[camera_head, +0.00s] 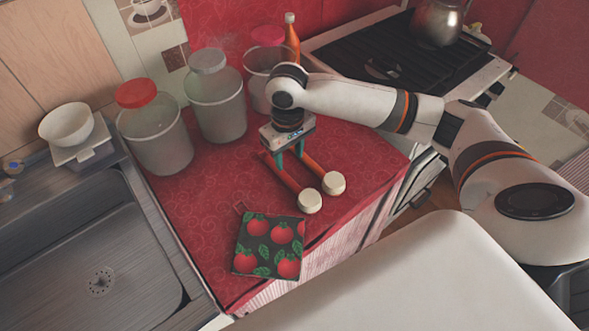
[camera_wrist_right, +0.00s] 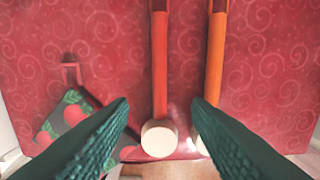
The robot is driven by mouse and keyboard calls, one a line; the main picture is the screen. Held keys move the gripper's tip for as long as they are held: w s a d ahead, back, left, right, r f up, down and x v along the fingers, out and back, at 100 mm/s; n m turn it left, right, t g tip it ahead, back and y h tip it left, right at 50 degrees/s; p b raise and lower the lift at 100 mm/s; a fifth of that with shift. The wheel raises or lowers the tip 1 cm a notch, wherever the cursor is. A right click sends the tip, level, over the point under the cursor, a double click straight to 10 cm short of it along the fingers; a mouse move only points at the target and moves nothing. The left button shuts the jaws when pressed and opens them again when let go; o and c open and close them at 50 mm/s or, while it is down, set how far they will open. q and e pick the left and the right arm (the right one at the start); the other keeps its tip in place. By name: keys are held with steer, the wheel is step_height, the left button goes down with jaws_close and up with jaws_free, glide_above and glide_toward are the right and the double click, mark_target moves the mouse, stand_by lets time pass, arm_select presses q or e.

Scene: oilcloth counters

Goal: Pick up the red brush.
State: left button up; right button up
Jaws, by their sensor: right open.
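The red brush (camera_head: 287,180) lies on the red counter (camera_head: 220,187), its round cream head toward the front edge. In the right wrist view the red brush (camera_wrist_right: 160,65) lies between the fingertips in the picture. My right gripper (camera_head: 289,160) is open above the brush handles, pointing down; its green fingers (camera_wrist_right: 161,103) hold nothing. An orange brush (camera_head: 314,168) lies beside the red one, to its right. In the right wrist view the orange brush (camera_wrist_right: 216,50) is near the right finger, which partly hides its head. My left gripper is not in view.
A dark pot holder with red fruit (camera_head: 268,246) lies at the counter's front edge. Canisters (camera_head: 160,140) and an orange bottle (camera_head: 291,40) stand behind. A sink (camera_head: 90,240) is at left, a stove (camera_head: 400,60) at back right. Counter left of the brushes is clear.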

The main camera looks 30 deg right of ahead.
mark_target(289, 179)
step_height(289, 179, down, 4)
steer(key=shift+r, duration=0.15)
steer(key=shift+w+f, duration=0.1)
steer(key=shift+f, duration=0.15)
step_height(289, 179, down, 4)
steer(key=shift+f, duration=0.45)
steer(key=shift+c, duration=0.6)
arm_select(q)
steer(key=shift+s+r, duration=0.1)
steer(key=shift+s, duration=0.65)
arm_select(e)
jaws_close()
